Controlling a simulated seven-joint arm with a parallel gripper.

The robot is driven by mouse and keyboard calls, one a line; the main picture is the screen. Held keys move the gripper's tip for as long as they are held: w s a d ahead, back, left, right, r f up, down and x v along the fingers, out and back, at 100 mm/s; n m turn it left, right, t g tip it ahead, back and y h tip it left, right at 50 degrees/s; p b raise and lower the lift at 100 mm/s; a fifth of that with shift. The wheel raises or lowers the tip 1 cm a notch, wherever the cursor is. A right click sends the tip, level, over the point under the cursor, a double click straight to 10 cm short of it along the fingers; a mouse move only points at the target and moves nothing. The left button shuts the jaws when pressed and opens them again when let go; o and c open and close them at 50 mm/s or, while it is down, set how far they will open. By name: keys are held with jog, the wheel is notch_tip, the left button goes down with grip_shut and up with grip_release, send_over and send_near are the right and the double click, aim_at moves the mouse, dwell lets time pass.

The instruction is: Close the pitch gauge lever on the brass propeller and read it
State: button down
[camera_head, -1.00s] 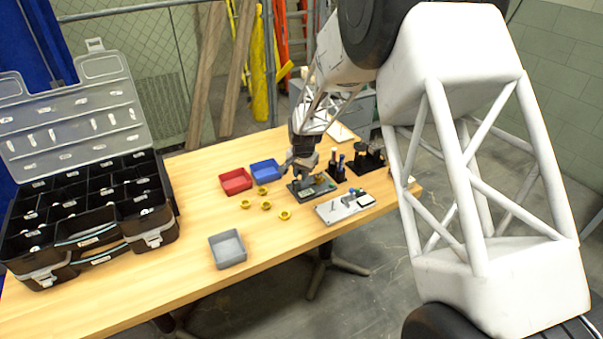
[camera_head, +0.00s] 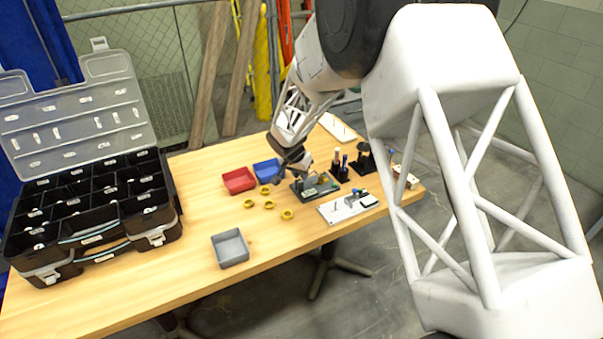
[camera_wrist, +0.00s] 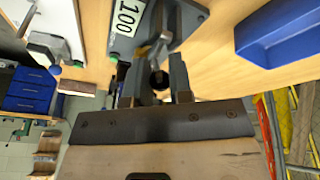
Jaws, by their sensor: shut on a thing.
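The pitch gauge, a small dark base plate with upright parts (camera_head: 318,189), stands on the wooden table in the head view. In the wrist view, part of its grey-green plate shows with a white "100" label (camera_wrist: 127,16). A metallic lever (camera_wrist: 152,50) runs up from between my fingers toward the plate. My gripper (camera_wrist: 157,84) is shut on the lever, its dark round end between the fingertips. In the head view my gripper (camera_head: 282,178) is at the gauge's left end. The brass propeller is small and partly hidden; I cannot make out its details or a reading.
A blue tray (camera_head: 267,171) and a red tray (camera_head: 238,181) lie left of the gauge. Several yellow rings (camera_head: 269,204) and a grey tray (camera_head: 230,249) are in front. A tool stand (camera_head: 340,170) is to the right. An open black organizer case (camera_head: 88,203) fills the table's left.

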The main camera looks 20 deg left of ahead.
jog(key=c, duration=1)
grip_release()
jog(key=shift+c, duration=0.2)
jog(key=shift+r, duration=0.1)
jog(key=v, duration=0.7)
jog(key=shift+r, duration=0.3)
jog(key=shift+s, duration=0.1)
